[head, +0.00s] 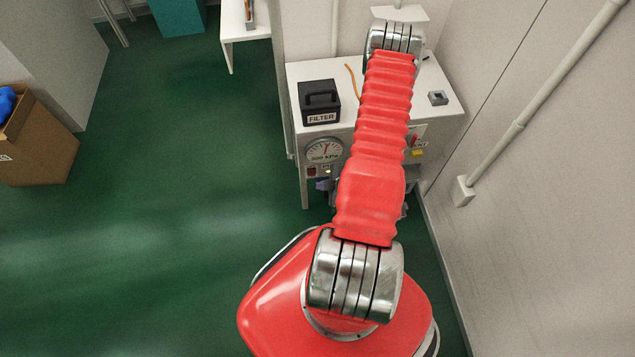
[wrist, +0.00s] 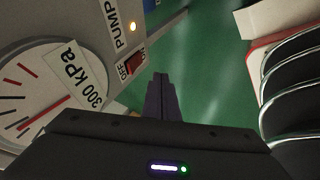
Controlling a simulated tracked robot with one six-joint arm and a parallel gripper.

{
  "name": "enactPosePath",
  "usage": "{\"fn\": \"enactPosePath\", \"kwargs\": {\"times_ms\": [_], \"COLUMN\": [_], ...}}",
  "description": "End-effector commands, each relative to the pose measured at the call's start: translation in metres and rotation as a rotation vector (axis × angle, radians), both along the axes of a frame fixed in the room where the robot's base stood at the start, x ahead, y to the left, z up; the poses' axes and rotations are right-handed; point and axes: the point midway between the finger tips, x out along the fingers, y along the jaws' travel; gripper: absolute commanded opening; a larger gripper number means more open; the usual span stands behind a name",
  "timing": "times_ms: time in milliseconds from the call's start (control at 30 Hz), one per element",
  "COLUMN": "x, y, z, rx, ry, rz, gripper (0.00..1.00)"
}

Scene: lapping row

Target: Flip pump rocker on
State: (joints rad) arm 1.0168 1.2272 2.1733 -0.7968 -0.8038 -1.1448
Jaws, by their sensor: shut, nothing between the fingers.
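The pump rocker (wrist: 137,61) is a small red switch on the grey panel in the wrist view, beside the OFF mark and below the PUMP label (wrist: 115,24). It also shows as a small dark red patch (head: 311,171) on the panel front in the head view. Which way it is tipped I cannot tell. In the head view my arm hides part of the panel.
A 300 kPa gauge (wrist: 43,88) sits left of the rocker. On the bench top (head: 440,75) stand a black FILTER box (head: 319,103) and a small grey block (head: 438,98). A wall with a pipe (head: 545,115) bounds the right. Green floor (head: 180,240) is open at left.

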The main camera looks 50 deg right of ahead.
Motion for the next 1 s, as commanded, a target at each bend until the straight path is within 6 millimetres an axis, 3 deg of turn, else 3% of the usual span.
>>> {"fn": "enactPosePath", "kwargs": {"times_ms": [200, 400, 1000], "x": [-0.024, -0.038, -0.04], "y": [0.001, 0.003, 0.004], "z": [0.027, 0.042, 0.045], "rx": [0.0, 0.0, 0.001], "ry": [-0.001, -0.001, -0.001], "rz": [-0.003, -0.001, 0.003], "gripper": [0.0, 0.0, 0.0]}}
